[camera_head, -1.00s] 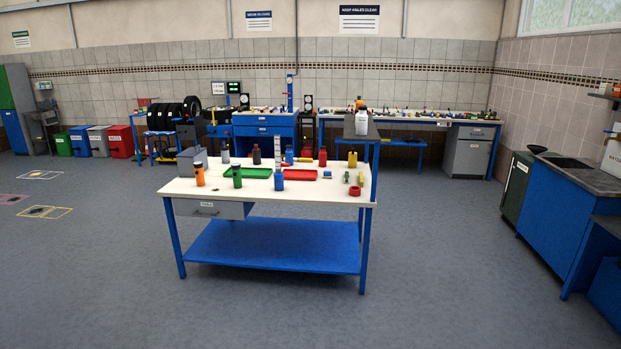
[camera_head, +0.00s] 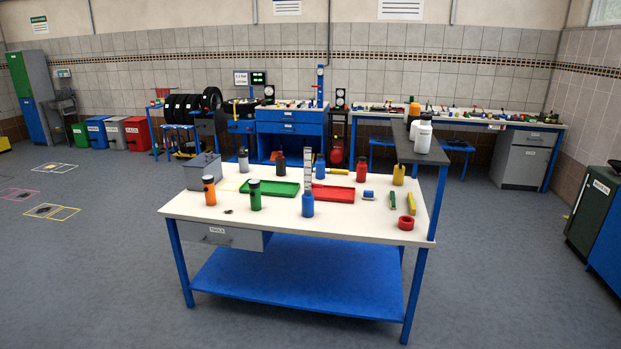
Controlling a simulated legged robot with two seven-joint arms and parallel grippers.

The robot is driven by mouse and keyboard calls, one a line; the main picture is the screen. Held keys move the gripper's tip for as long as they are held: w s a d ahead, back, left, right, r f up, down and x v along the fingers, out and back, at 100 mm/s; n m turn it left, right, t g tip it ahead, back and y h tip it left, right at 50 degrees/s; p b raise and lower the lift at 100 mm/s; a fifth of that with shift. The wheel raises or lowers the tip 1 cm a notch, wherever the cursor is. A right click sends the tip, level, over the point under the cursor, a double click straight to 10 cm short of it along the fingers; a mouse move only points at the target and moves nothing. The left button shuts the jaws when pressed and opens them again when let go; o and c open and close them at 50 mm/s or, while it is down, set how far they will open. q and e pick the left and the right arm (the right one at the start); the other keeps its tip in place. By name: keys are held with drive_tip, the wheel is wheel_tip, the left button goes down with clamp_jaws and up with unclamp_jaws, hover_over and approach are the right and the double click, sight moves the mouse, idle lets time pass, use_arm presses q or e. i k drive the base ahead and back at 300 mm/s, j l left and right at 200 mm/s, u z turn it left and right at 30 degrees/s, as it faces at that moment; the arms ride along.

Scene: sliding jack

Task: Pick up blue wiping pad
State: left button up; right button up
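A white-topped workbench (camera_head: 350,232) with blue legs stands ahead of me. On its right half lies a small blue and white item (camera_head: 368,195), just right of the red tray (camera_head: 333,193). It may be the blue wiping pad, but it is too small to be sure. A yellow block (camera_head: 419,202) and a small green item (camera_head: 392,200) lie to its right, and a red ring (camera_head: 406,223) lies nearer the front edge. Neither of my grippers is in view.
Orange (camera_head: 209,190), green (camera_head: 254,195) and blue (camera_head: 307,204) bottles stand along the bench's front part. A green tray (camera_head: 270,191) lies behind them. A raised grey shelf (camera_head: 408,146) stands at the right end.

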sight(367, 195)
drive_tip(key=i, duration=2.55)
drive_tip(key=i+u, duration=0.1)
drive_tip(key=i, duration=1.15)
